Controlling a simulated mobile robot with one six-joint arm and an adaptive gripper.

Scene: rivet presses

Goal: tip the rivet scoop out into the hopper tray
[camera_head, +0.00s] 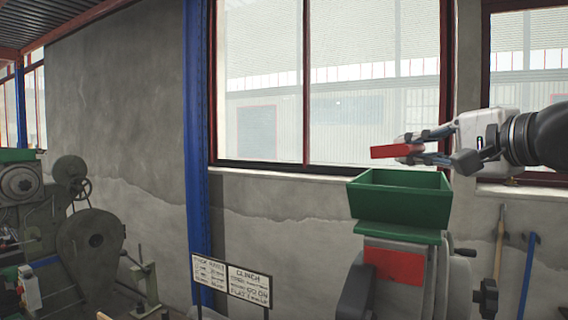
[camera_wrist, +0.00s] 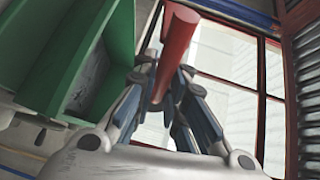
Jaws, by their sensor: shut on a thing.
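The green hopper tray (camera_head: 400,206) sits on top of the press at the right of the head view. It fills the left side of the wrist view (camera_wrist: 62,60), strongly slanted there. My gripper (camera_head: 425,146) is above the tray, toward its right side, and shut on the red rivet scoop (camera_head: 392,151). The scoop is held above the tray rim, apart from it, and points left. In the wrist view my fingers (camera_wrist: 163,92) close around the scoop's red body (camera_wrist: 178,42). I cannot see any rivets or the scoop's hollow.
The press (camera_head: 400,275) with a red panel stands under the tray. A sign (camera_head: 232,280) stands to its left, beside a blue column (camera_head: 198,160). Another machine (camera_head: 85,230) is at far left. Windows and wall are behind. Handled tools (camera_head: 527,270) lean at right.

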